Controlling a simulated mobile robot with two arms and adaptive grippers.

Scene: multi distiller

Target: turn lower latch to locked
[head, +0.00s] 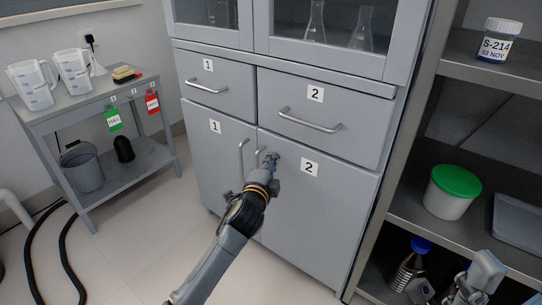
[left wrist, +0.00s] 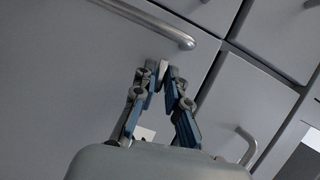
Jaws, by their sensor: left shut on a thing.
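My left gripper (head: 270,160) is at the upper left part of the grey lower cabinet door marked 2 (head: 320,215), close to that door's vertical handle. In the left wrist view, its blue-padded fingers (left wrist: 162,74) come together at the tips on a small pale piece (left wrist: 163,66), which looks like the latch. Most of this piece is hidden by the fingers, so its turn position cannot be told. In the head view the latch is hidden behind the gripper. My right gripper (head: 478,284) shows partly at the lower right, away from the doors; its jaw opening is unclear.
A bar handle (left wrist: 165,22) passes close to the left fingertips. Door 1 (head: 215,165) and drawers 1 (head: 215,90) and 2 (head: 325,115) are shut. An open shelf with a green-lidded tub (head: 452,190) stands right. A side table (head: 90,98) with jugs stands left. The floor between is clear.

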